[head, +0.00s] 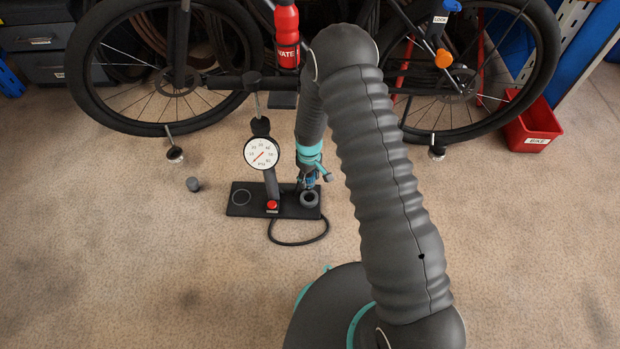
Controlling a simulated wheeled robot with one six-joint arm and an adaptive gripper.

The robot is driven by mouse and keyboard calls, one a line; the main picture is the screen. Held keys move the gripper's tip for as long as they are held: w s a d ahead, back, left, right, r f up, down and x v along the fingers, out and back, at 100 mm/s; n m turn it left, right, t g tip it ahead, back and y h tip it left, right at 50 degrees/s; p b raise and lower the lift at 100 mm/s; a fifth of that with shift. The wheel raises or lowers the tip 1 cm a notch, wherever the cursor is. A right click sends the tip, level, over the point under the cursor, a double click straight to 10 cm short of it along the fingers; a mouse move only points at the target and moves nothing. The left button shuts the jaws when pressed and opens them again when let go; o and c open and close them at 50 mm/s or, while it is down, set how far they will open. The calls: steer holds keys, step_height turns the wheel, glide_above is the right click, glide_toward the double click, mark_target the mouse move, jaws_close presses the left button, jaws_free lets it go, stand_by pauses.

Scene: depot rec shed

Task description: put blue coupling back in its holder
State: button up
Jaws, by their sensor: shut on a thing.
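My gripper (312,180) points down over the right end of the pump's black base plate (257,209), partly hidden by my own arm. It is shut on a small blue thing, which looks like the blue coupling (311,172); little of it shows between the fingers. Just below and in front of the gripper, a dark grey ring-shaped holder (309,199) stands on the right end of the plate. The coupling looks above or behind this ring; I cannot tell whether they touch.
A black hose (300,243) loops on the carpet in front. A small grey cylinder (193,184) lies left of the plate. A bicycle (170,85) and red bin (533,128) are behind.

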steer(key=shift+f+b, duration=1.25)
steer(key=shift+f, duration=1.35)
steer(key=shift+s+d, duration=0.1)
steer(key=shift+d, duration=0.05)
steer(key=shift+f+b, duration=1.4)
steer(key=shift+f, duration=0.1)
steer(key=o, duration=1.3)
steer(key=shift+o, duration=0.2)
steer(key=shift+r, duration=0.1)
step_height(320, 180, up, 12)
steer(key=shift+f, duration=0.1)
